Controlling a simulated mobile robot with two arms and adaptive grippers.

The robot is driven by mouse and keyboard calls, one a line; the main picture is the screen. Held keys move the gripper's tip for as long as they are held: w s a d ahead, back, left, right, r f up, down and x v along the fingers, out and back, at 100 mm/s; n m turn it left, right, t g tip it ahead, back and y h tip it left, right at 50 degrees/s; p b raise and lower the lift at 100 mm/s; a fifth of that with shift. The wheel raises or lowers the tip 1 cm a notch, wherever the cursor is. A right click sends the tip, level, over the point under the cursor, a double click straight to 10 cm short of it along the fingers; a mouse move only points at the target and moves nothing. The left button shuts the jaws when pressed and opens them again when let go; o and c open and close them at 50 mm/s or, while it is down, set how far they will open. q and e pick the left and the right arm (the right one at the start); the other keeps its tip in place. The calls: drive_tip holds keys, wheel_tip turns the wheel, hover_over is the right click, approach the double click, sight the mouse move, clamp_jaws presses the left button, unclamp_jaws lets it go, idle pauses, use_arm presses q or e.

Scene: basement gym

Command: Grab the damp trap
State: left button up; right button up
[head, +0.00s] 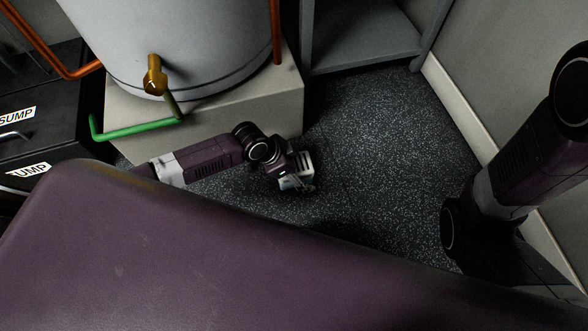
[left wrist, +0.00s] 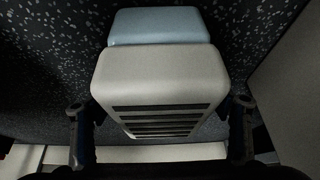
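The damp trap is a small pale box with dark slats and a light blue section. In the left wrist view the damp trap (left wrist: 160,75) fills the middle, its slatted face towards the camera. My left gripper (left wrist: 161,106) has one finger on each side of it, spread wide, with small gaps seeming to show beside the box. In the head view the damp trap (head: 303,165) is on the floor, partly hidden by my left gripper (head: 297,182). My right gripper is out of view; only part of my right arm shows.
A grey tank (head: 190,40) stands on a pale plinth (head: 225,115) beside the left arm, with a green pipe (head: 135,131) and brass valve (head: 154,78). A grey shelf (head: 365,45) stands behind. Speckled floor (head: 390,150) is clear to the right, up to the wall.

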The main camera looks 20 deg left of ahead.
use_arm(q)
drive_tip(key=c, duration=1.3)
drive_tip(key=shift+c, duration=0.4)
drive_tip(key=shift+r, duration=0.2)
